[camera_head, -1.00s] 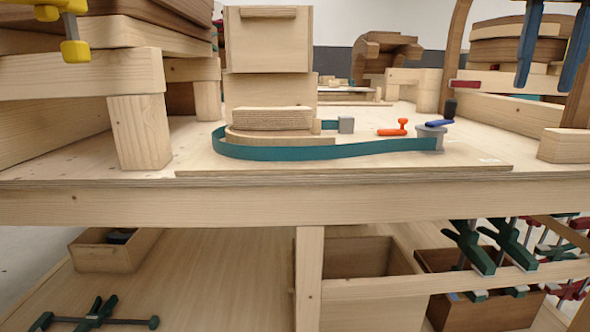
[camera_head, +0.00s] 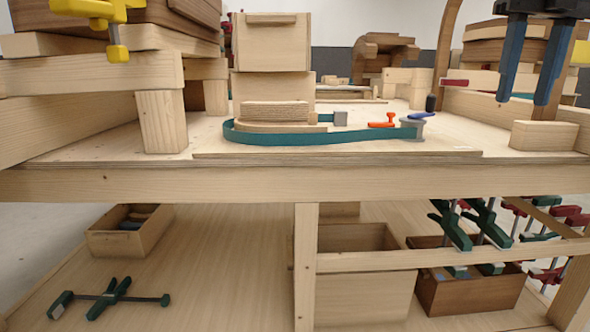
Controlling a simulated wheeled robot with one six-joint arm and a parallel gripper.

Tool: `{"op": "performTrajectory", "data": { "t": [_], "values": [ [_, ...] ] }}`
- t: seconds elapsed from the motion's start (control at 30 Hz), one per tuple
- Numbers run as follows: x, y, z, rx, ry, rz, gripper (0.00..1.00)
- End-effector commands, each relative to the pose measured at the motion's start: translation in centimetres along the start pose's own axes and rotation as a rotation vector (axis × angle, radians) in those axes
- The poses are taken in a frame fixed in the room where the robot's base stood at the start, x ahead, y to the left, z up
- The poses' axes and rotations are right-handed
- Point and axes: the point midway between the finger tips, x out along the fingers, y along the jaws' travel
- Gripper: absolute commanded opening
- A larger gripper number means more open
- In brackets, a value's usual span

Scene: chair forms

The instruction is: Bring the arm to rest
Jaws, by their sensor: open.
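My gripper (camera_head: 526,98) shows at the upper right, with two blue fingers pointing down from a dark body. The fingers stand apart with nothing between them. It hangs in front of the right end of the workbench (camera_head: 250,183), apart from the band clamp. The teal band clamp (camera_head: 320,137) loops around a curved wooden form (camera_head: 272,118) on a board on the bench top. The orange handle (camera_head: 382,121) lies beside the clamp's grey tensioner (camera_head: 411,128) at the band's right end.
A yellow clamp (camera_head: 100,12) juts in at the upper left by stacked wood. A wooden block (camera_head: 545,136) sits below my gripper. Green and red clamps hang on the lower rail at right. Open boxes and a green clamp (camera_head: 108,297) are on the lower shelf.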

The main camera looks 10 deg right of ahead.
Motion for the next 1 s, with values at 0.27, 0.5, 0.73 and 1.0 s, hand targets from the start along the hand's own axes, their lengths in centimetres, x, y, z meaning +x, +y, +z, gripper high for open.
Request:
{"op": "performTrajectory", "data": {
  "t": [0.27, 0.5, 0.73, 1.0],
  "values": [
    [3.7, 4.0, 0.8, -0.378, 0.003, 0.006, 0.4],
    [9.6, 10.4, 0.7, -0.977, 0.001, 0.016, 0.4],
    [16.6, 17.5, -1.7, -1.699, -0.006, 0.025, 0.4],
    [24.5, 24.1, -7.3, -2.545, -0.022, 0.034, 0.4]
  ]
}}
